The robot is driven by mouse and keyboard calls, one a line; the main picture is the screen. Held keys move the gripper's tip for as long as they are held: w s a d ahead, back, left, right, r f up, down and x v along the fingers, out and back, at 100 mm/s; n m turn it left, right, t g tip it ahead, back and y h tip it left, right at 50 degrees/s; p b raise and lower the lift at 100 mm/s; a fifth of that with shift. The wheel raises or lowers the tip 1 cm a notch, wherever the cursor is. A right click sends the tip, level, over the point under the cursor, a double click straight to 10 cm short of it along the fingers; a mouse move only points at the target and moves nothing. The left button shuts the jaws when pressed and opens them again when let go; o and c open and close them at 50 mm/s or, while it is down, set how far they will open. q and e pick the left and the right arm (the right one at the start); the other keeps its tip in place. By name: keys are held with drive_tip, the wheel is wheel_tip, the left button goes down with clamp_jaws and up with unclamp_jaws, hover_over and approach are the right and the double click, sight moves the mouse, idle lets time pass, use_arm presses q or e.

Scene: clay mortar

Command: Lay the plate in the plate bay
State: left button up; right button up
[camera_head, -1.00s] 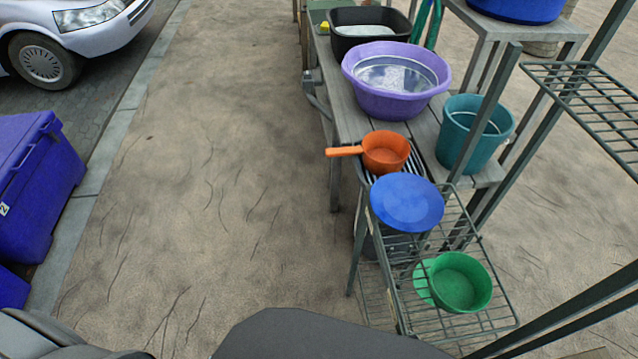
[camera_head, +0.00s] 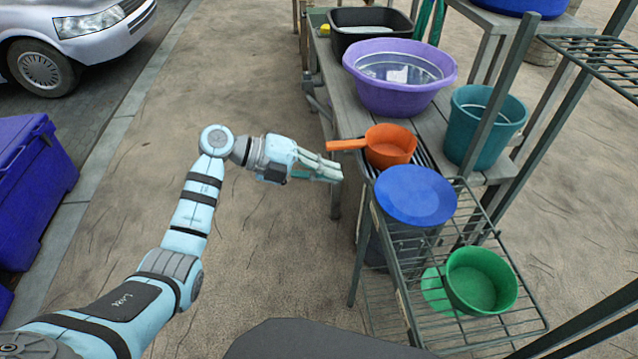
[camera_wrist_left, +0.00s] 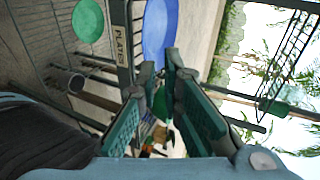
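A round blue plate (camera_head: 416,195) lies flat at the far end of a wire rack (camera_head: 520,322), just beyond a green bowl. What it rests on is hidden. In the left wrist view the blue plate (camera_wrist_left: 160,28) shows beyond the fingertips, beside a rail with a label reading PLATES (camera_wrist_left: 121,44). I cannot make out the bay's limits. My left gripper (camera_head: 338,170) is left of the plate, apart from it and empty. Its fingers (camera_wrist_left: 161,68) stand apart with a gap between the tips. My right gripper is not in view.
An orange pan (camera_head: 390,146) sits just behind the plate, its handle pointing left toward my left gripper. A green bowl (camera_head: 480,281) overlaps another green piece on the rack. A purple basin (camera_head: 400,100) and teal bucket (camera_head: 480,135) stand behind. Open ground lies left.

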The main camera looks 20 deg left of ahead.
sight(378, 194)
use_arm(q)
drive_tip(key=shift+s+a+r+y, duration=0.1)
drive_tip(key=shift+a+r+y, duration=0.05)
drive_tip(key=shift+a+y, duration=0.7)
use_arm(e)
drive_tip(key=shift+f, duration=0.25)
